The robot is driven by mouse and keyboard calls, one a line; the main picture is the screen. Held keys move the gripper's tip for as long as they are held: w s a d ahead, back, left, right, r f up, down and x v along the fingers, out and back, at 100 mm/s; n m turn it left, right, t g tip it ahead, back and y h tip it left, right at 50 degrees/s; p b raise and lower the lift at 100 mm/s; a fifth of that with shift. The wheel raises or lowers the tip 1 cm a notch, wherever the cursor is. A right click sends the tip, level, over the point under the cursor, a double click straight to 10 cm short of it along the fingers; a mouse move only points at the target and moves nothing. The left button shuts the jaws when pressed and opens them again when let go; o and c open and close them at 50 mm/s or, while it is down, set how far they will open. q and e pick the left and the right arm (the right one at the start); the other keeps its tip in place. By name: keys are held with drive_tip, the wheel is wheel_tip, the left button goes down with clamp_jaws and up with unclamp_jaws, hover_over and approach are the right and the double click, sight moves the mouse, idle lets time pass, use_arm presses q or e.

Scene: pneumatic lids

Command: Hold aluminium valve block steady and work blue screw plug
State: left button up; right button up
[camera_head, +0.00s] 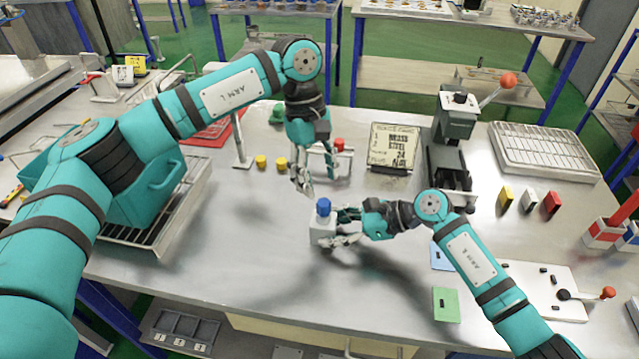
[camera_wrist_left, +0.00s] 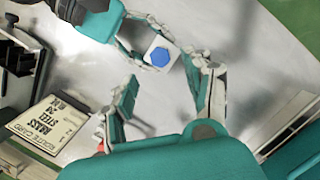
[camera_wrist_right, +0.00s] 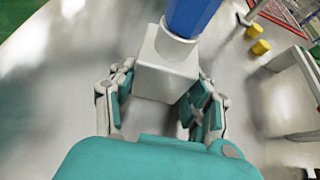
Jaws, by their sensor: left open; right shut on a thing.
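The aluminium valve block (camera_head: 322,232) is a pale cube on the steel table in the head view. The blue screw plug (camera_head: 323,206) stands upright on its top. My right gripper (camera_head: 334,228) is shut on the block from the right. In the right wrist view the fingers (camera_wrist_right: 160,95) sit on both sides of the block (camera_wrist_right: 165,68), below the plug (camera_wrist_right: 190,15). My left gripper (camera_head: 315,188) is open and empty, above and behind the plug, pointing down. In the left wrist view the plug's hexagonal top (camera_wrist_left: 159,57) shows beyond the open fingers (camera_wrist_left: 165,98).
Behind my left gripper is a red-topped object (camera_head: 339,144), with yellow caps (camera_head: 261,161) to its left. A label board (camera_head: 394,147) and a vice-like press (camera_head: 453,140) stand at the back. Blue and green cards (camera_head: 446,304) lie at front right. The table left of the block is clear.

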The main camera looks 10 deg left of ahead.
use_arm(q)
drive_tip(key=shift+w+a+r, duration=0.1)
drive_tip(key=shift+r, duration=0.4)
drive_tip(key=v, duration=1.2)
use_arm(e)
drive_tip(key=o, duration=1.2)
drive_tip(key=shift+c, duration=0.2)
